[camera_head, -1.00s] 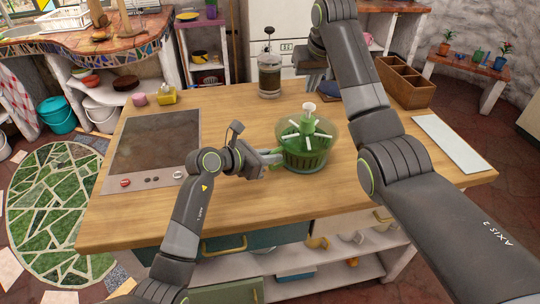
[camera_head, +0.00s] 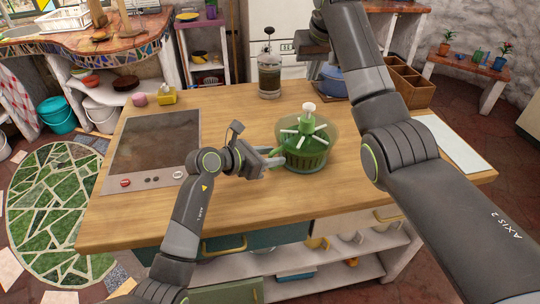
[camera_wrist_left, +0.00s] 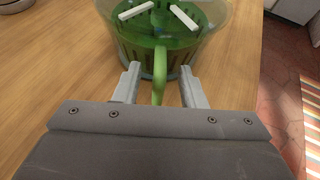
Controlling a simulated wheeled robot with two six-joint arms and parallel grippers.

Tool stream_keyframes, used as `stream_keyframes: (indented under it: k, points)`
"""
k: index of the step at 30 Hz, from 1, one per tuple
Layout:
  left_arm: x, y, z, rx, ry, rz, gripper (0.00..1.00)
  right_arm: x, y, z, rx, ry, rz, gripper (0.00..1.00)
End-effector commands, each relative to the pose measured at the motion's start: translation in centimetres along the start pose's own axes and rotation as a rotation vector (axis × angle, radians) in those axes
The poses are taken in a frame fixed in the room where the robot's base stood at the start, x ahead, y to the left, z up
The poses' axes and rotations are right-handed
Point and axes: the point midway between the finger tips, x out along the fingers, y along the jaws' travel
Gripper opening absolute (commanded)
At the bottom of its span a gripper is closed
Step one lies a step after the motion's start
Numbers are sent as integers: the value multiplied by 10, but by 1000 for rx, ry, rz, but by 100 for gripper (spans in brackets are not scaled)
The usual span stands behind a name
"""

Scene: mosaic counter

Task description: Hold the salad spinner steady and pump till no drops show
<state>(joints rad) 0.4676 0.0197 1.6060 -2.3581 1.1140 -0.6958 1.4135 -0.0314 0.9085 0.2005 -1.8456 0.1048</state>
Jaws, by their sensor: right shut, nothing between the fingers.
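The green salad spinner (camera_head: 306,160) stands upright on the wooden counter, with a clear bowl, white bars inside and a pale pump knob (camera_head: 309,107) on top. It also shows at the top of the left wrist view (camera_wrist_left: 165,45). Its green side handle (camera_wrist_left: 160,78) points toward my left gripper (camera_head: 279,158). In the left wrist view, the fingers (camera_wrist_left: 158,90) stand apart on either side of the handle, with a gap on each side. My right gripper (camera_head: 312,50) is shut and empty, high beyond the spinner and away from the knob. Drops are too small to tell.
A cooktop (camera_head: 152,148) lies left of the spinner. A French press (camera_head: 269,75) stands behind it. A blue pot (camera_head: 333,82), a wooden divided box (camera_head: 408,82) and a white board (camera_head: 452,145) are at the right. The counter front is clear.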

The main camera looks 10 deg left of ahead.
Motion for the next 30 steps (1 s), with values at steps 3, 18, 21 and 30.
stream_keyframes:
  k: [3,18,21,30]
  points:
    - [-1,0,0,0,0,0,37,0,0,0,0,0,0,0]
    - [-83,2,-1,5,3,4,37,0,0,0,0,0,0,0]
    - [-99,1,-1,4,2,4,37,0,0,0,0,0,0,0]
    - [-120,0,0,0,0,0,37,0,0,0,0,0,0,0]
